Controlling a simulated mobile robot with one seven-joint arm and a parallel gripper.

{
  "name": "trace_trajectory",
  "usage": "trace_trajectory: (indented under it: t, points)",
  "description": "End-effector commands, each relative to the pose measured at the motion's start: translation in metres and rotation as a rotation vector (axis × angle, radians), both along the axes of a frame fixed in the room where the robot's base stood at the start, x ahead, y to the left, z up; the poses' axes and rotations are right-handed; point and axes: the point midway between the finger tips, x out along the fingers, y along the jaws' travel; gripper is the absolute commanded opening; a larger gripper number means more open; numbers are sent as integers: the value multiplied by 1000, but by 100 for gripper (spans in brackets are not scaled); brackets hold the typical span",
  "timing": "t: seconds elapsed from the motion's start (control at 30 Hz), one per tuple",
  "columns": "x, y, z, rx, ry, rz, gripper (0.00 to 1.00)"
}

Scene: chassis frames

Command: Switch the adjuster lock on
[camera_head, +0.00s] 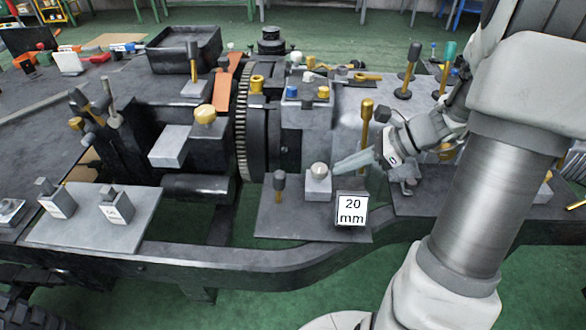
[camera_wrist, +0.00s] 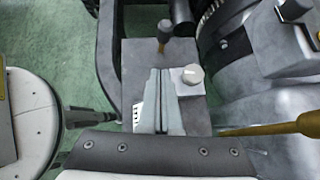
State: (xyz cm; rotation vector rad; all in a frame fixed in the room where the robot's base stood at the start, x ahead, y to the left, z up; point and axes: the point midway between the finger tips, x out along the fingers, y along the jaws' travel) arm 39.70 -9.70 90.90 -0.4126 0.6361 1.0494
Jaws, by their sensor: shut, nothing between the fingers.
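A grey plate (camera_head: 292,221) on the chassis bears a small light block with a round pale knob (camera_head: 319,169). A short lever with a dark cap (camera_head: 279,180) stands upright on its left. No readable label tells which of these is the adjuster lock. My gripper (camera_head: 338,168) is shut and empty, its fingertips just right of the knob; whether they touch it cannot be told. In the wrist view my gripper (camera_wrist: 159,72) points over the plate (camera_wrist: 133,62), with the knob (camera_wrist: 192,74) to the right of the fingers and the lever (camera_wrist: 165,36) beyond the tips.
A white "20 mm" sign (camera_head: 352,208) stands at the plate's front right. A tall brass-coloured lever (camera_head: 366,118) rises behind my gripper. A toothed ring (camera_head: 243,118) and a block with coloured knobs (camera_head: 306,105) lie further back. Two labelled switches stand on a plate (camera_head: 75,236) at left.

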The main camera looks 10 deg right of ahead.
Motion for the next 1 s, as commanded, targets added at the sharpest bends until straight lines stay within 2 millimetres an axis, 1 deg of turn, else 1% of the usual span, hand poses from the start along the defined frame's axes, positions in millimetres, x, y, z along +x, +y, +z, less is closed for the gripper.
trace_trajectory:
  t: [0.03, 0.13, 0.57, 0.67, 0.77, 1.0]
  points:
    - [-1, -5, -9, 14, 11, -22, 0]
    - [-2, -10, -14, 26, 22, -43, 0]
    - [-2, -9, -17, 28, 23, -45, 0]
    - [1, -2, -24, 29, 23, -43, 0]
    - [7, 9, -36, 29, 24, -42, 0]
    - [26, 44, -71, 29, 25, -41, 0]
